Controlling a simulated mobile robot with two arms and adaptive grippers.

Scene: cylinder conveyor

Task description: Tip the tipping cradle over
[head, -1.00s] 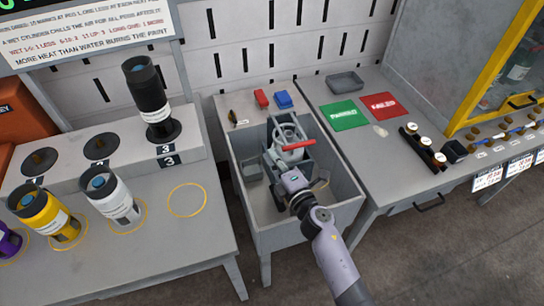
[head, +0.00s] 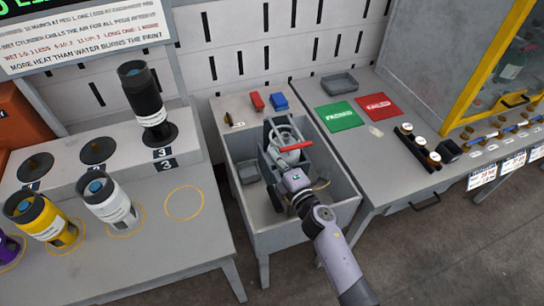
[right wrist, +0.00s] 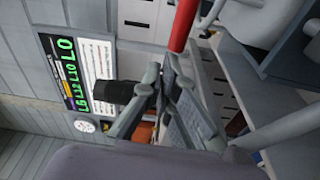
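The tipping cradle (head: 268,134) is a grey frame with a red bar (head: 296,146), standing in the grey sink-like basin (head: 235,180). A pale grey rounded part (head: 287,136) shows inside the frame behind the bar. My right gripper (head: 283,168) is at the cradle's near side, just below the red bar. In the right wrist view its fingertips (right wrist: 167,72) come together with nothing visible between them. The red bar (right wrist: 184,25) runs up from just beyond the tips; whether they touch it is unclear. My left gripper is out of view.
A table on the left holds yellow and white cylinders (head: 110,202) and a black cylinder (head: 143,95) on a raised step. Right of the basin are a green mat (head: 340,116), a red mat (head: 378,107) and a dark rack (head: 418,146). The basin's walls surround my gripper.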

